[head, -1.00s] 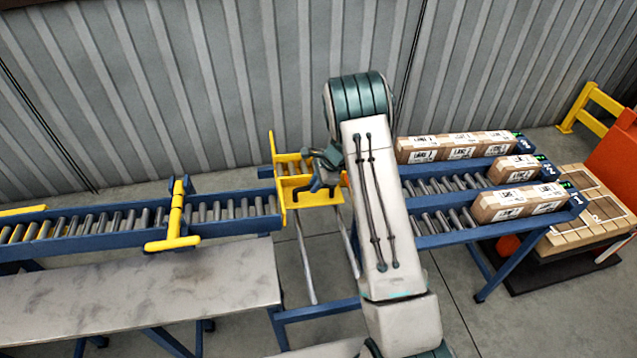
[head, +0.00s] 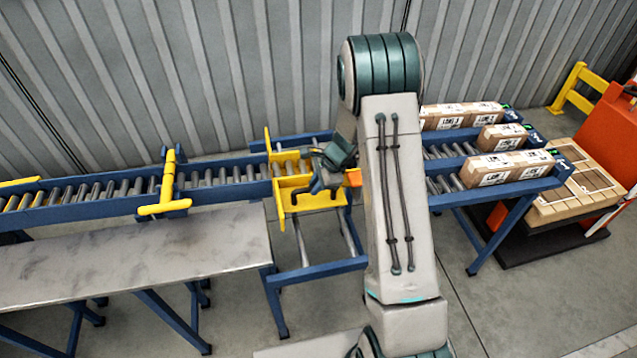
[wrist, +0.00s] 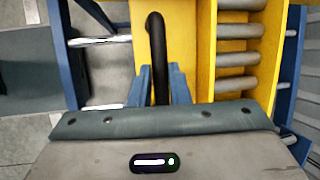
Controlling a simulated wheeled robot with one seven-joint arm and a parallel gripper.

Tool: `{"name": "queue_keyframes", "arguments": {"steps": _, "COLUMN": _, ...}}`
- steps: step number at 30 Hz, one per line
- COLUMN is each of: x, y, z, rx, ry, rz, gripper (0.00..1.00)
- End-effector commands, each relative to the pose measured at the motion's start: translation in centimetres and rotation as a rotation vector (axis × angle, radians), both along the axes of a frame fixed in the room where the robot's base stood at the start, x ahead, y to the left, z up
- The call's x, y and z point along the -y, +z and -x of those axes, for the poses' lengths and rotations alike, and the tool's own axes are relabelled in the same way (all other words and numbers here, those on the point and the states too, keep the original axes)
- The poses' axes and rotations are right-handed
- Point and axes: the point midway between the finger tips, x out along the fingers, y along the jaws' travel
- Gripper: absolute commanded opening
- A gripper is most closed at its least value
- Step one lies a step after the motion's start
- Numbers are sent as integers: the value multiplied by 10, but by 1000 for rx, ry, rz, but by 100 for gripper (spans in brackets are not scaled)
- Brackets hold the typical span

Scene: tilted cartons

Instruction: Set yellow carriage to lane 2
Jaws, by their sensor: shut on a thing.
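The yellow carriage (head: 290,192) stands on cross rails between the feed conveyor (head: 228,174) and the three lanes. It is roughly beside the feed conveyor's end; my arm hides the lanes' near ends, so I cannot tell its exact alignment with lane 2. The middle lane (head: 443,151) shows right of my arm. My gripper (head: 318,184) is at the carriage's front side. In the wrist view my gripper (wrist: 161,82) has its blue fingers shut around the black handle (wrist: 155,40), beside the yellow plate (wrist: 190,50) and carriage rollers (wrist: 240,58).
Cartons lie on the back lane (head: 462,115), the middle lane (head: 502,137) and the front lane (head: 507,167). A yellow stop (head: 168,190) crosses the feed conveyor. A grey table (head: 130,250) stands in front. A pallet of cartons (head: 575,190) is at the far right.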

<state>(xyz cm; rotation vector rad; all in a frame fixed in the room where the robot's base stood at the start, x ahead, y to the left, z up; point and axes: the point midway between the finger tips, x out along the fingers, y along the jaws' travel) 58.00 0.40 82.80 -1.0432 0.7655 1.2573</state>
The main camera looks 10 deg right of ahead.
Motion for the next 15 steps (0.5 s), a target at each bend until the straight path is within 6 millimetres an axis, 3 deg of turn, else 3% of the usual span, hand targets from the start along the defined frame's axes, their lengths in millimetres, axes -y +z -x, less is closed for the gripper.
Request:
{"name": "queue_keyframes", "arguments": {"steps": 4, "x": -2, "y": 1, "z": 1, "rx": -4, "ry": 1, "rz": -14, "gripper": 0}}
{"name": "queue_keyframes", "arguments": {"steps": 5, "x": -1, "y": 1, "z": 1, "rx": -4, "ry": 0, "rz": -14, "gripper": 22}}
{"name": "queue_keyframes", "arguments": {"steps": 6, "x": 0, "y": 0, "z": 1, "rx": -4, "ry": -2, "rz": -15, "gripper": 33}}
{"name": "queue_keyframes", "arguments": {"steps": 7, "x": 0, "y": 0, "z": 1, "rx": -5, "ry": -3, "rz": -14, "gripper": 38}}
{"name": "queue_keyframes", "arguments": {"steps": 15, "x": 4, "y": 1, "z": 0, "rx": -4, "ry": -9, "rz": -12, "gripper": 38}}
